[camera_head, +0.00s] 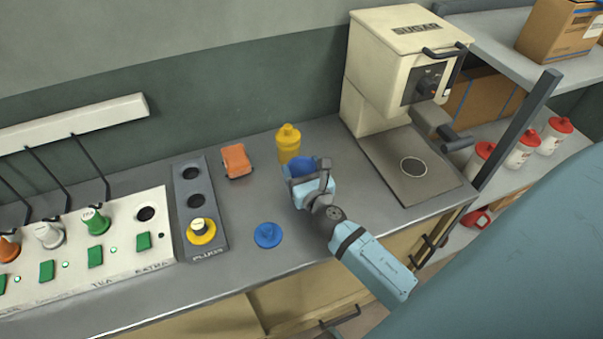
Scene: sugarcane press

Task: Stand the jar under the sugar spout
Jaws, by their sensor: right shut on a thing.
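The cream sugar machine (405,60), labelled SUGAR, stands at the back right of the counter. Its dark spout (455,139) sticks out at the right front. A flat plate (400,188) with a light ring mark (413,167) lies at its foot, and nothing stands on the plate. My right gripper (309,180) is shut on a blue jar (299,167), left of the plate. The gripper hides most of the jar, so I cannot tell whether it touches the counter. My left gripper is out of view.
A yellow bottle (288,144) stands just behind the jar. An orange block (236,161) and a blue lid (268,235) lie to its left. The PLUGS panel (208,232) is further left. Red-capped bottles (522,149) stand on the right shelf.

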